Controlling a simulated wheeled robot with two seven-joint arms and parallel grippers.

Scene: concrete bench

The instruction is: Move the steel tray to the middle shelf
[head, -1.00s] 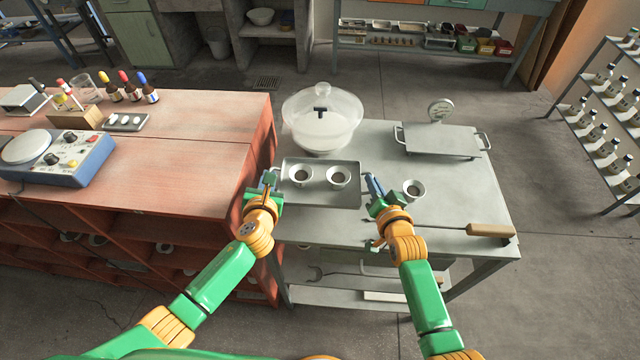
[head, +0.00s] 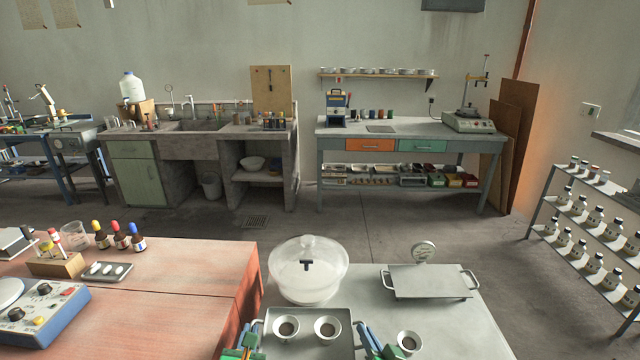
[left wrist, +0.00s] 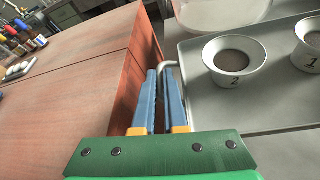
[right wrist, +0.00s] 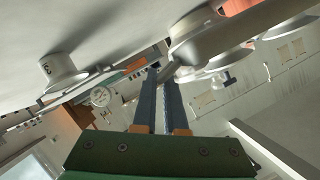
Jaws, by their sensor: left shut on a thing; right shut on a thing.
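The steel tray (head: 307,347) is at the bottom of the head view, carrying two small pale cups (head: 286,328). In the left wrist view (left wrist: 194,62) the cups read 2 and 1 and stand upright. My left gripper (head: 250,338) is shut on the tray's left handle; its blue fingers (left wrist: 160,80) close around the bent rod. My right gripper (head: 368,338) is shut on the right handle; its fingers (right wrist: 160,85) also show in the right wrist view. I cannot tell whether the tray touches the grey table (head: 468,330).
A glass desiccator (head: 307,280) stands close behind the tray. A third cup (head: 409,342) sits right of my right gripper, and a handled plate (head: 428,281) lies behind. A red bench (head: 200,275) adjoins on the left. A grey workbench (head: 410,128) with a lower shelf and a bottle rack (head: 585,235) are further off.

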